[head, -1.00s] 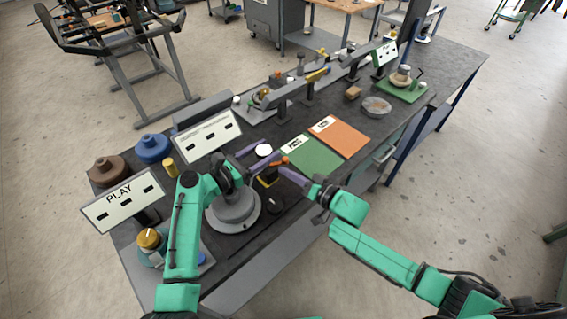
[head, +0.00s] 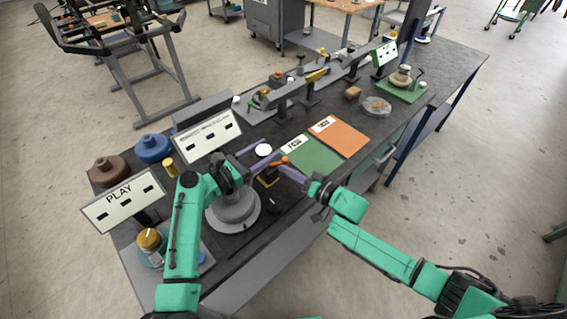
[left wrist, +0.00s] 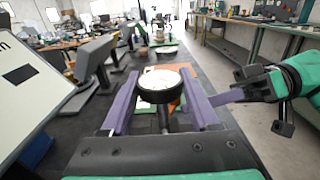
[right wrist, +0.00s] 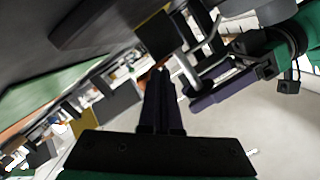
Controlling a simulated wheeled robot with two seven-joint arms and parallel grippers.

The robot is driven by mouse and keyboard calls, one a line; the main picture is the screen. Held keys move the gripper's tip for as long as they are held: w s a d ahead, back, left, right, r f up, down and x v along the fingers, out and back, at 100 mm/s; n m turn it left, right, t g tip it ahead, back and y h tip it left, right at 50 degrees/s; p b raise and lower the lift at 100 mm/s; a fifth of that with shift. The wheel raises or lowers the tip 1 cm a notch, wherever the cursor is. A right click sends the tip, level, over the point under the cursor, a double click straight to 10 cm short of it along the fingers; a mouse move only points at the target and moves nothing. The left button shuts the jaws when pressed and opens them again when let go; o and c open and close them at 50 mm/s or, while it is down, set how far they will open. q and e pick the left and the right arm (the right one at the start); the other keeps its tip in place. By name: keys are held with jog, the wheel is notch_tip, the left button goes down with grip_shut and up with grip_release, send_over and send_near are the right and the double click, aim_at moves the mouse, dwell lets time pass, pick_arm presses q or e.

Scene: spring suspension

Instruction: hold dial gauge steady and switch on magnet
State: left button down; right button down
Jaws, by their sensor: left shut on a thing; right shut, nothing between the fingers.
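The dial gauge (head: 263,150) has a round white face and sits between the purple fingers of my left gripper (head: 268,151). The left wrist view shows its dark rim and white face (left wrist: 160,85) between those fingers, with a stem below it. My left gripper is shut on it. A yellow and dark block (head: 268,181), which looks like the magnet base, stands just below the gauge; its switch is not clear. My right gripper (head: 280,167) is shut and empty, its fingertips close to that block. In the right wrist view its fingers (right wrist: 160,75) are together, below a yellow-edged dark block (right wrist: 158,32).
A green mat (head: 312,156) and an orange mat (head: 341,138) lie right of the gauge. An orange-tipped part (head: 282,160) is close to both grippers. A slotted white panel (head: 208,137) stands behind my left arm. Metal rods (right wrist: 186,68) stand near my right fingers.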

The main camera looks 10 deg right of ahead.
aim_at(287, 158)
pick_arm(q)
jog(key=shift+a+f, duration=0.1)
pick_arm(e)
jog(key=shift+w+d, duration=0.2)
jog(key=shift+w, duration=1.15)
dwell(0.8)
jog(key=shift+w+a+f, duration=0.1)
jog(key=shift+w+a, duration=0.05)
jog(key=shift+w, duration=0.1)
dwell(0.3)
jog(key=shift+w, duration=0.95)
dwell(0.8)
jog(key=shift+s, duration=2.95)
jog(key=shift+s+a+r, duration=0.1)
jog(key=shift+s, duration=1.15)
jog(key=shift+s+a+r, duration=0.1)
jog(key=shift+s, duration=1.15)
